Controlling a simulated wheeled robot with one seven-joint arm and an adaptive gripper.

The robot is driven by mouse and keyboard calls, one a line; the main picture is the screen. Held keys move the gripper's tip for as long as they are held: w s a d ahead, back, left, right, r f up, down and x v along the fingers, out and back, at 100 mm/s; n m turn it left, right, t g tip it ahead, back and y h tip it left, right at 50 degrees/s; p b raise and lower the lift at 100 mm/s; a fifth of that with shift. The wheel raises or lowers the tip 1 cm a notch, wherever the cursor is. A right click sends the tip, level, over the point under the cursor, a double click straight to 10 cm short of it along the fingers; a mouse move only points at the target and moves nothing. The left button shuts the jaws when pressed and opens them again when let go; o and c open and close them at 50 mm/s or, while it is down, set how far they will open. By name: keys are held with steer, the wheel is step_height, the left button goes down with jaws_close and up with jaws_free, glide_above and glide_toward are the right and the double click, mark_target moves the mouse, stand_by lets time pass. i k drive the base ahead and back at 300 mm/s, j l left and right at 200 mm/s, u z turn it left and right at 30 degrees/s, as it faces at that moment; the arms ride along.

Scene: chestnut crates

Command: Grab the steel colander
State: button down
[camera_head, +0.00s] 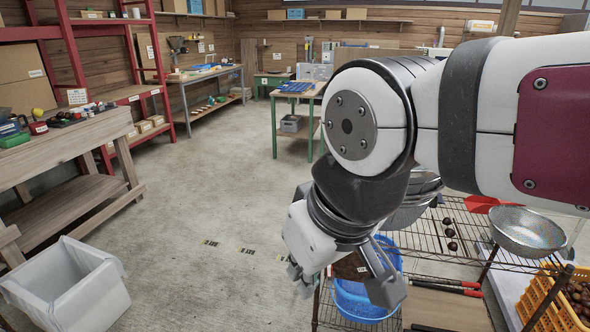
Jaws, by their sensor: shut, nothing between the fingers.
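A round grey steel bowl with a finely speckled wall, which looks like the steel colander (528,232), sits on the right part of the wire rack's top shelf (475,225). A second shiny steel vessel (418,192) shows partly behind my arm, and most of it is hidden. My gripper (345,278) hangs to the left of the colander, apart from it, in front of the rack's left side. It is shut and empty, and its wrist covers part of the rack.
Dark chestnuts (451,232) lie on the shelf between the two vessels. A blue basket (362,298) is below my gripper; a yellow crate (541,298) is at lower right. A white bin (68,290) stands at lower left. The middle floor is clear.

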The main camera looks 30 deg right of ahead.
mark_target(524, 232)
steer(key=l+z, duration=0.1)
steer(key=z, duration=0.3)
steer(key=l+z, duration=0.15)
steer(key=z, duration=0.2)
steer(key=l+z, duration=0.15)
steer(key=z, duration=1.25)
steer(key=j+z, duration=0.4)
steer(key=i+j+z, duration=0.1)
steer(key=j+z, duration=0.3)
steer(key=k+j+z, duration=0.1)
steer(key=j+z, duration=0.3)
steer(key=j, duration=0.15)
